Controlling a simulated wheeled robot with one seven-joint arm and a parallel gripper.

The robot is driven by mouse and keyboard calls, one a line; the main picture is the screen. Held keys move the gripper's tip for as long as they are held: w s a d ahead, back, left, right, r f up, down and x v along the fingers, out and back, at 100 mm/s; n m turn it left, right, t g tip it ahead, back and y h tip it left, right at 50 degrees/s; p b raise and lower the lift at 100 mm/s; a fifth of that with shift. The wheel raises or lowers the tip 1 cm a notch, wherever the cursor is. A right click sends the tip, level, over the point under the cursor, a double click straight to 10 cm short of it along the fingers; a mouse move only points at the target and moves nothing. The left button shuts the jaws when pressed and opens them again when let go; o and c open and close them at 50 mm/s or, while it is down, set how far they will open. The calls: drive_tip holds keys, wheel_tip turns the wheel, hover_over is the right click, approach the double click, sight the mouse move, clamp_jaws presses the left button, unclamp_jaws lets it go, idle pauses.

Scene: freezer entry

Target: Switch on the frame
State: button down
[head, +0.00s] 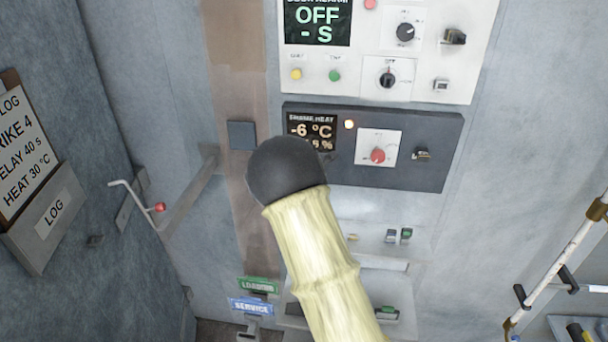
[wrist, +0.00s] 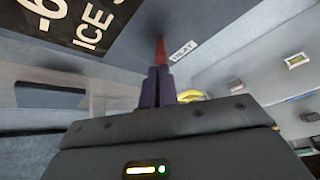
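The frame heat unit (head: 445,130) is a dark panel on the wall. Its display (head: 312,128) reads -6 °C, with an amber lamp lit beside it. A red knob (head: 378,155) sits on a white plate to the right. In the wrist view, a slim red lever (wrist: 160,50) stands beside a HEAT label (wrist: 183,50), below the display (wrist: 75,22). My gripper (wrist: 158,72) has its dark fingers together, their tips at the red lever; I cannot tell whether they touch. In the head view my wrist hides the gripper and this lever.
Above is a white panel (head: 455,75) whose display (head: 317,22) reads OFF, with knobs and buttons. A bent handle (head: 130,188) with a red tip and a log board (head: 25,155) are at left. A rail (head: 560,260) stands at right. Small switches are below.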

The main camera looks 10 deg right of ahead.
drive_tip(key=a+f+b, duration=0.3)
drive_tip(key=f+b, duration=0.1)
drive_tip(key=d+r+b+v, duration=0.1)
drive_tip(key=b+v, duration=0.2)
drive_tip(key=v, duration=0.7)
drive_tip(key=shift+w+a+r+b, duration=0.15)
drive_tip(key=shift+w+r+b, duration=0.05)
drive_tip(key=shift+r+b, duration=0.2)
drive_tip(key=s+f+m+g, duration=0.3)
drive_tip(key=s+f+m, duration=0.1)
drive_tip(key=s+m, duration=0.4)
drive_tip(key=s+a+f+m+g+y, duration=0.1)
drive_tip(key=s+f+m+g, duration=0.2)
drive_tip(key=s+m, duration=0.6)
drive_tip(key=s+f+m+g+y, duration=0.1)
drive_tip(key=s+f+m+g, duration=0.2)
drive_tip(key=s+m, duration=0.6)
drive_tip(key=s+f, duration=0.2)
drive_tip(key=s, duration=0.3)
drive_tip(key=shift+a+f, duration=0.15)
drive_tip(key=shift+f, duration=0.25)
